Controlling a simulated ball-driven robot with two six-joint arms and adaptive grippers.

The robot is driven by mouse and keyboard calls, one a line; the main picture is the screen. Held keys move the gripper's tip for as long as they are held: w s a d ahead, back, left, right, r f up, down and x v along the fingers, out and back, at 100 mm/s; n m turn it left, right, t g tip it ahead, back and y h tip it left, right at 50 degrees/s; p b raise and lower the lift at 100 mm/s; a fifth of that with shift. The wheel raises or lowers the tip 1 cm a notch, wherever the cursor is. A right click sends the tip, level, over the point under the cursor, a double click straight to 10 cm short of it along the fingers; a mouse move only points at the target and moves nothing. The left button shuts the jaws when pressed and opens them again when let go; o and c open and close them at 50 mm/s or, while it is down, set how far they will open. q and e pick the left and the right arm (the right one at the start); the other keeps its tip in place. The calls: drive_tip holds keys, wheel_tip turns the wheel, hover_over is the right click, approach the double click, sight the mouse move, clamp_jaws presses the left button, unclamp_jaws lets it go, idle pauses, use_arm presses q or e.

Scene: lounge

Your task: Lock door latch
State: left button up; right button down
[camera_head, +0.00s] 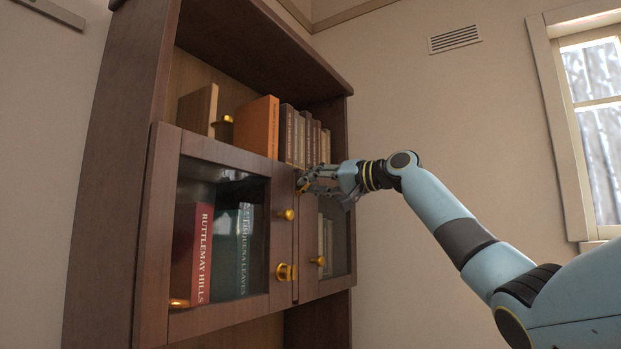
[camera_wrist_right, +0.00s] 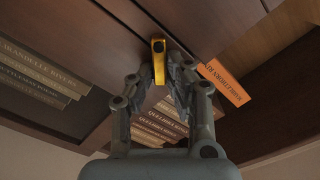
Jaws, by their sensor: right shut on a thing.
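My right gripper (camera_head: 313,184) reaches in from the right to the upper edge of the cabinet doors, where the left door (camera_head: 228,158) and right door (camera_head: 341,283) meet. In the wrist view its two fingers (camera_wrist_right: 160,78) are closed on a small golden latch (camera_wrist_right: 158,60), which stands out from the dark wood. In the head view the fingers mostly hide this latch. The exact turn of the gripped latch is hard to tell. My left gripper is not in view.
Golden knobs are on the left door (camera_head: 287,214) and the right door (camera_head: 318,261). An orange book (camera_head: 257,127) and several brown books stand on the open shelf above. A red book (camera_head: 192,254) shows behind the left door's glass.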

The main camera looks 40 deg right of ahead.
drive_tip(key=shift+w+d+f+m+p, duration=0.15)
drive_tip(key=shift+f+m+p, duration=0.25)
drive_tip(key=shift+m, duration=1.05)
drive_tip(key=shift+s+d+f+m+p, duration=0.15)
drive_tip(key=shift+f+m+p, duration=0.25)
drive_tip(key=shift+m, duration=1.1)
drive_tip(key=shift+w+d+f+m+p, duration=0.15)
drive_tip(key=shift+f+m+p, duration=0.25)
drive_tip(key=shift+m, duration=1.05)
drive_tip(key=c, duration=1.3)
unclamp_jaws()
drive_tip(key=shift+d, duration=0.1)
drive_tip(key=shift+v, duration=6)
